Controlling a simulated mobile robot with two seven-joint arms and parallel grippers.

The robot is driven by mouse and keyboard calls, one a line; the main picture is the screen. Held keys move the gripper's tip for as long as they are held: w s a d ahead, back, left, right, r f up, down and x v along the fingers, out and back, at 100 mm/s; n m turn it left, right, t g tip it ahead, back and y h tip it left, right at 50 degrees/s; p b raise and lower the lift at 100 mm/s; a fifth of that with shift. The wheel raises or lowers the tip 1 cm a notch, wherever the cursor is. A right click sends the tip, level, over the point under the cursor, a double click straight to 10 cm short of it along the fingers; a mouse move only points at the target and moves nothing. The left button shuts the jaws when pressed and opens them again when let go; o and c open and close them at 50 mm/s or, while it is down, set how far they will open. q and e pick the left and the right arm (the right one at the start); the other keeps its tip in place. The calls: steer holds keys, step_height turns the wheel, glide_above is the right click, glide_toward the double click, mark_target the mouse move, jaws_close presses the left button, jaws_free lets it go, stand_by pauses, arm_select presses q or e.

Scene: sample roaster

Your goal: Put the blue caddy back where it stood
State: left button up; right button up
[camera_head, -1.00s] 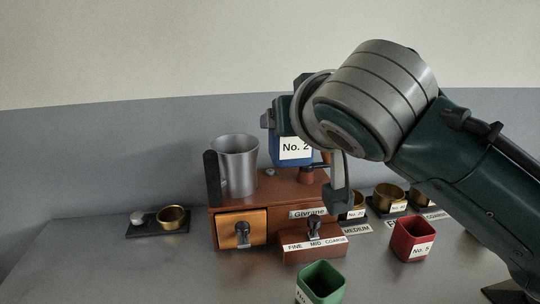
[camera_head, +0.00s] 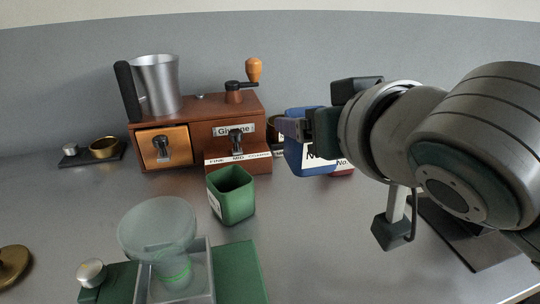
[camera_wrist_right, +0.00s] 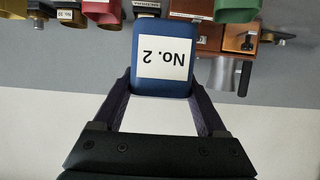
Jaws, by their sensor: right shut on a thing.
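The blue caddy (camera_head: 297,155), labelled No. 2, is held in my right gripper (camera_head: 297,130). In the head view it hangs to the right of the green caddy and partly covers a red caddy (camera_head: 342,168). In the right wrist view the blue caddy (camera_wrist_right: 163,42) sits between the two fingers of my right gripper (camera_wrist_right: 162,85), its label upside down in the picture. Its height above the table is hard to tell. My left gripper does not show.
A green caddy (camera_head: 232,195) stands before the brown grinder (camera_head: 190,128), which carries a metal cup (camera_head: 157,84). A green device with a glass bowl (camera_head: 157,228) is in front. A brass cup on a dark base (camera_head: 103,147) stands left. The table's left middle is clear.

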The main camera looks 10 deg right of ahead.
mark_target(318, 172)
step_height(318, 172, down, 7)
steer(key=shift+r+b, duration=0.15)
steer(key=shift+b, duration=0.75)
steer(key=shift+f+b, duration=0.8)
steer(key=shift+f, duration=1.35)
steer(key=shift+f, duration=0.1)
